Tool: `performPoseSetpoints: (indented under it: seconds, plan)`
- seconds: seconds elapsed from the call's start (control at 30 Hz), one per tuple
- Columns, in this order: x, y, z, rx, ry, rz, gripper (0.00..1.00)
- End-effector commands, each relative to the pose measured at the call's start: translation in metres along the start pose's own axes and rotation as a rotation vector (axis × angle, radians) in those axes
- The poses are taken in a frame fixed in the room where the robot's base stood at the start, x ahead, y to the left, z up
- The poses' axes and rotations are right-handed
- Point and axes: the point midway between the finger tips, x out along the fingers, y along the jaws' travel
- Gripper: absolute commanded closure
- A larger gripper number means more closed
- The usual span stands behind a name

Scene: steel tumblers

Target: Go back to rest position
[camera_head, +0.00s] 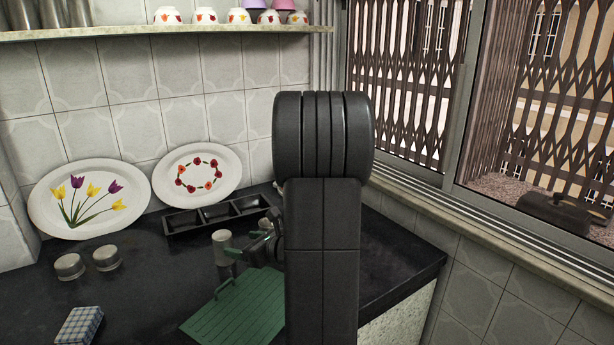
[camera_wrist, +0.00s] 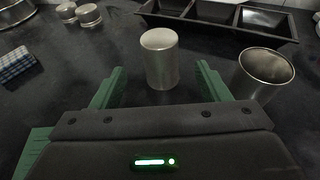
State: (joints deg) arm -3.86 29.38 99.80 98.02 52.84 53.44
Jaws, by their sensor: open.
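A steel tumbler (camera_wrist: 160,58) stands mouth down on the dark counter, just ahead of my gripper (camera_wrist: 160,78) in the wrist view. My gripper is open, its green fingers spread apart to either side of the line to this tumbler, with nothing held. A second steel tumbler (camera_wrist: 264,74) stands mouth up to the right, outside the right finger. In the head view a tumbler (camera_head: 222,240) shows left of my gripper. My arm hides much of the gripper and the counter behind it there.
A black three-compartment tray (camera_head: 183,222) lies behind the tumblers. A green board (camera_head: 235,312) lies in front. Two small steel containers (camera_head: 69,266) (camera_head: 107,258) and a checked cloth (camera_head: 80,326) are at left. Two plates (camera_head: 90,225) (camera_head: 200,172) lean on the wall. A window is at right.

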Motion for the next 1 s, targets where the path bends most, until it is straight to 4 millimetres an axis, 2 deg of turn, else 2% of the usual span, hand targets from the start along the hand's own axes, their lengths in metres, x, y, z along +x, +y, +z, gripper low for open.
performPoseSetpoints:
  seconds: [0.1, 0.47, 0.7, 1.0]
  plan:
    - [0.025, 0.001, -0.001, 0.0, 0.001, 0.005, 0.31]
    - [0.096, 0.001, -0.003, 0.0, 0.001, 0.003, 0.31]
    - [0.085, 0.0, 0.025, -0.002, -0.002, 0.0, 0.31]
    - [0.083, 0.0, 0.03, 0.0, 0.0, 0.0, 0.31]
